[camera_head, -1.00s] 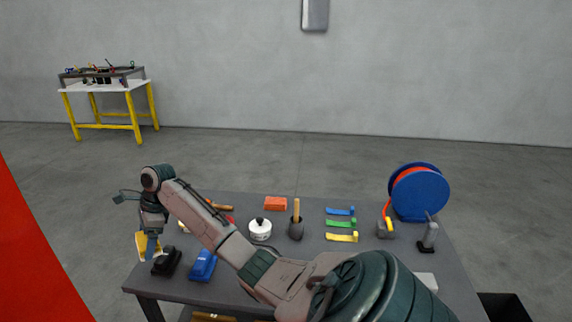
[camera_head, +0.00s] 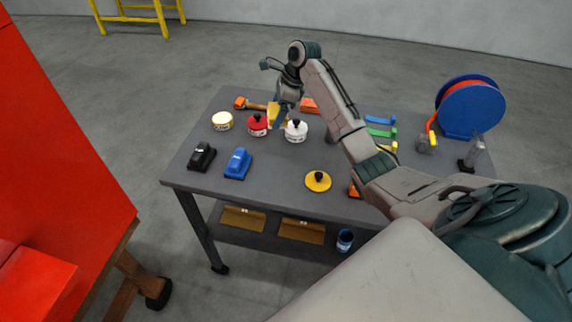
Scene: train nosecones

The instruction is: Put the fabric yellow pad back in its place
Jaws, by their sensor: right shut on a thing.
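My right gripper (camera_head: 281,112) hangs over the back middle of the grey table (camera_head: 280,165), in front of the orange-red block. It is shut on a yellow pad (camera_head: 274,116), which shows small and partly hidden by the fingers. The pad appears between a red pot with a black knob (camera_head: 257,125) and a white pot with a black knob (camera_head: 296,131). I cannot tell whether it touches them or the table. A flat round yellow disc with a black knob (camera_head: 318,181) lies near the table's front edge. My left gripper is not in view.
A blue reel (camera_head: 471,107) stands at the right. Cardboard boxes (camera_head: 243,218) lie on the lower shelf. A red structure (camera_head: 55,150) rises at the left.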

